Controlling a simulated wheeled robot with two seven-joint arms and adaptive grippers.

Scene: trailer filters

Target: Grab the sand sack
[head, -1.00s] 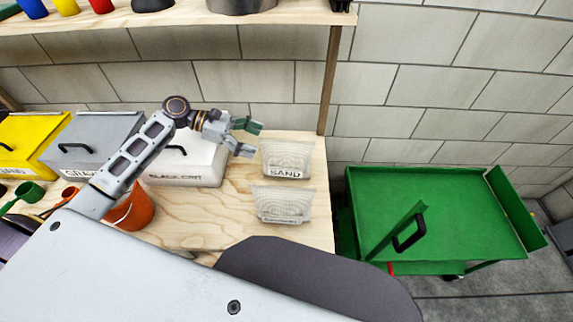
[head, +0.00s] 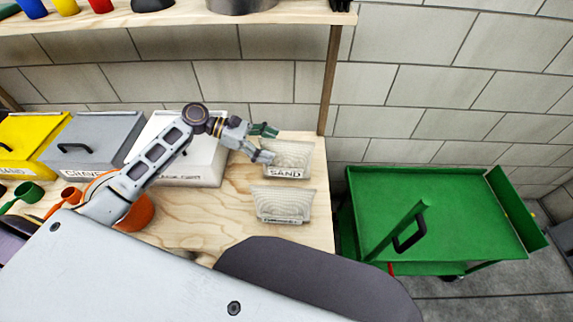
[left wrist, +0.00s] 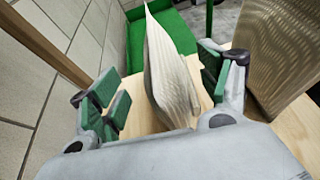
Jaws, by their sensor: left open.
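The sand sack (head: 287,160) is a pale, ribbed bag labelled SAND, standing upright at the back right of the wooden table. My left gripper (head: 268,144) is open at its left edge in the head view. In the left wrist view the sack (left wrist: 172,75) shows edge-on between the two open green-padded fingers (left wrist: 165,92), with gaps on both sides. My right gripper is not in view.
A second pale sack (head: 281,204) stands just in front on the table (head: 215,215); its label is hard to read. White, grey (head: 95,140) and yellow bins line the left. A green cart (head: 455,200) stands to the right.

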